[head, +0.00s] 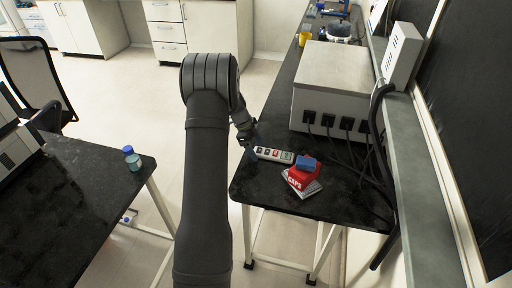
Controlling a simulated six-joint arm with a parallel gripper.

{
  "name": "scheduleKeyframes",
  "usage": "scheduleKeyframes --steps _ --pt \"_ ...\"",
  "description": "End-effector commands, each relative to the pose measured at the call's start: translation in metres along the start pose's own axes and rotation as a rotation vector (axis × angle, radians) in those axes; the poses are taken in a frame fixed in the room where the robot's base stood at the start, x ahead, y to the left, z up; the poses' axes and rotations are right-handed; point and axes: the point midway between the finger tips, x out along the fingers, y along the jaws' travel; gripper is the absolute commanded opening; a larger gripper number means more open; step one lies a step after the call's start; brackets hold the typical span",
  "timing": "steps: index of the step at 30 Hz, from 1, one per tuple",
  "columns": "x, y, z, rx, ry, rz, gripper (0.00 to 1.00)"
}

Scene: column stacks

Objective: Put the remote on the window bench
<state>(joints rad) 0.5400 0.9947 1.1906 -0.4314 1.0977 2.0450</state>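No remote is clear to me. A long pale bar (273,154) with dark and red squares lies near the left edge of the black bench (258,188) along the window wall. It may be the remote or a power strip; I cannot tell which. My gripper (249,142) is at this edge, beside the bar's left end, pointing down. It is small, dark and partly behind my arm. I cannot tell if it touches the bar, holds anything, or is open or shut.
Right of the bar, a blue block (308,162) sits on a red box (299,178) over a pale flat item (301,189). A large grey box (335,85) with black plugs and cables stands behind. A bottle (132,158) stands on the left black table (80,205).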

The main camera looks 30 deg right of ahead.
Motion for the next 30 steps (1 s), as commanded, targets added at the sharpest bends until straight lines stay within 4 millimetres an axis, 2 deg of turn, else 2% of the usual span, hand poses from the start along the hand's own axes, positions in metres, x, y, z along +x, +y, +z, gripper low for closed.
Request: scheduleKeyframes --steps 7,11,24,30 --pt "-0.001 0.000 0.000 0.000 0.000 0.000 0.69" --pt "-0.011 0.000 -0.001 0.000 0.000 -0.001 0.69" --pt "-0.099 0.000 -0.001 0.000 -0.001 -0.003 0.69" --pt "-0.119 0.000 -0.001 0.000 -0.001 -0.001 0.69"
